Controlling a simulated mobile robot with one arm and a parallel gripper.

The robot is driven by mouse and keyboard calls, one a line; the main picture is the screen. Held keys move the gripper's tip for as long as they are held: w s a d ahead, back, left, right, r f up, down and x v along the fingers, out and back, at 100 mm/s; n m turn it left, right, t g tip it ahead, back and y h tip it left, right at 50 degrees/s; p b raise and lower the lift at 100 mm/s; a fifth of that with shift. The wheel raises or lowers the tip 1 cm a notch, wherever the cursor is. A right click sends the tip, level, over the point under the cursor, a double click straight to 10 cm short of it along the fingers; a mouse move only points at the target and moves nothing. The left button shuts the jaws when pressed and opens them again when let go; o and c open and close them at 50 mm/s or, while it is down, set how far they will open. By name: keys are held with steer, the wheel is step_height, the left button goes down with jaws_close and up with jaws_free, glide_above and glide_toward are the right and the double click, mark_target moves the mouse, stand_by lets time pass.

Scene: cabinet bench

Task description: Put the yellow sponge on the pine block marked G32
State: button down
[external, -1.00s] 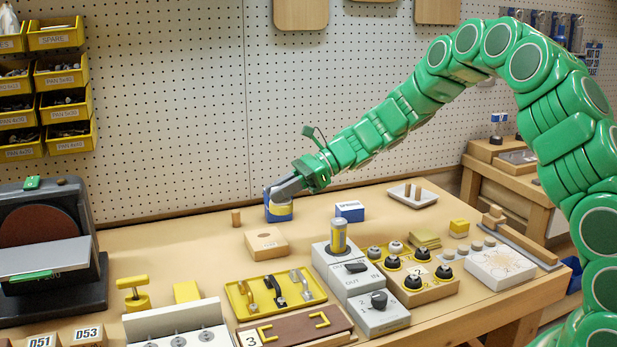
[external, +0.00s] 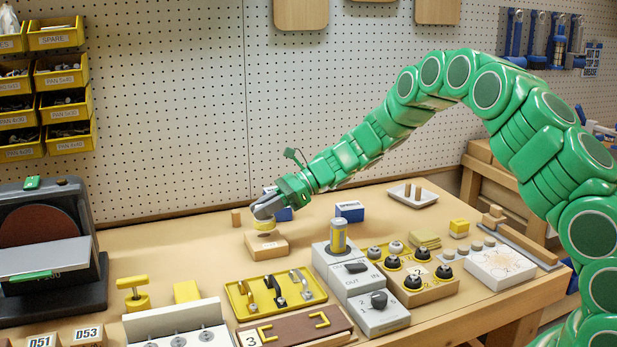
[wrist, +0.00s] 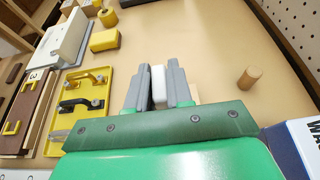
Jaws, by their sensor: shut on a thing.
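My gripper (external: 265,208) is shut on the yellow sponge (external: 264,225), which has a pale layer on it. The gripper holds the sponge over a pale pine block (external: 268,245) near the back of the bench. I cannot tell whether the sponge touches the block. In the wrist view a white face of the sponge (wrist: 158,84) shows between the two grey fingers of my gripper (wrist: 153,80). There the block is almost wholly hidden behind the gripper. I cannot read any mark on the block.
A yellow tray of handles (external: 276,295) and grey switch boxes (external: 354,277) lie in front.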

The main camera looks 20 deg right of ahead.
mark_target(265, 219)
steer(key=shift+f, duration=1.55)
steer(key=c, duration=1)
jaws_free()
steer(key=shift+f, duration=0.1)
steer(key=v, duration=1.2)
steer(key=shift+r, duration=0.2)
